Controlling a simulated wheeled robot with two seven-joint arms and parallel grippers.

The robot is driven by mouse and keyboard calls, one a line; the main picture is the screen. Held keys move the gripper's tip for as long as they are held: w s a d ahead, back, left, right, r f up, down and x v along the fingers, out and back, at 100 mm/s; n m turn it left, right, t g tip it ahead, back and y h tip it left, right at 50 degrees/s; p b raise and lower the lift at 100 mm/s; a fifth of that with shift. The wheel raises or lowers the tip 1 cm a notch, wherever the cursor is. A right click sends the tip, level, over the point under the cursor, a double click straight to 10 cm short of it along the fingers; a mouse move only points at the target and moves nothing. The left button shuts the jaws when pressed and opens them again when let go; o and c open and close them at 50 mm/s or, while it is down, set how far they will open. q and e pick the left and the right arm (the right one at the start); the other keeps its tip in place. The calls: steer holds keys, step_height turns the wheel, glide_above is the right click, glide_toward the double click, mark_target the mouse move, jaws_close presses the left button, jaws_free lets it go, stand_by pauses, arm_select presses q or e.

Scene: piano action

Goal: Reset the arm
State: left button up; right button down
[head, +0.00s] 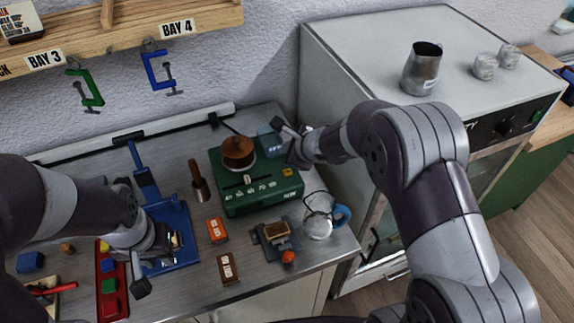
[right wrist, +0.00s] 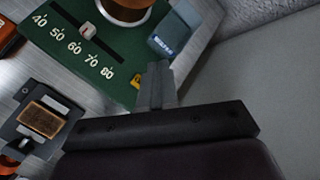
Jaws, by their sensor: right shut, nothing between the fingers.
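A green unit (head: 262,193) with a number scale and a small slider stands mid-table. A brown round piece (head: 238,152) sits on its top, and a grey-blue block (head: 270,140) stands at its back right. The unit (right wrist: 95,58) and the block (right wrist: 174,36) also show in the right wrist view. My right gripper (right wrist: 155,88) is shut and empty, just beside the block and the unit's right edge. I cannot tell which part is the arm.
A glass jug (head: 318,216) with a blue handle stands right of the unit. A grey stand (head: 272,240), an orange box (head: 217,230) and a brown box (head: 228,268) lie in front. A red tray (head: 112,303) is front left. A white cabinet (head: 385,95) borders the right.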

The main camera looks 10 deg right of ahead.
stand_by(0.5)
steer(key=s+d+n+g+h, duration=0.1)
steer(key=s+d+n+g, duration=0.2)
steer(key=s+n, duration=0.7)
steer(key=s+d+r+n+g+h, duration=0.1)
steer(key=s+d+n+g+h, duration=0.1)
steer(key=s+n, duration=0.9)
steer(key=shift+s+d+r+g, duration=0.3)
steer(key=shift+s+d+g, duration=0.25)
steer(key=shift+s+g, duration=0.45)
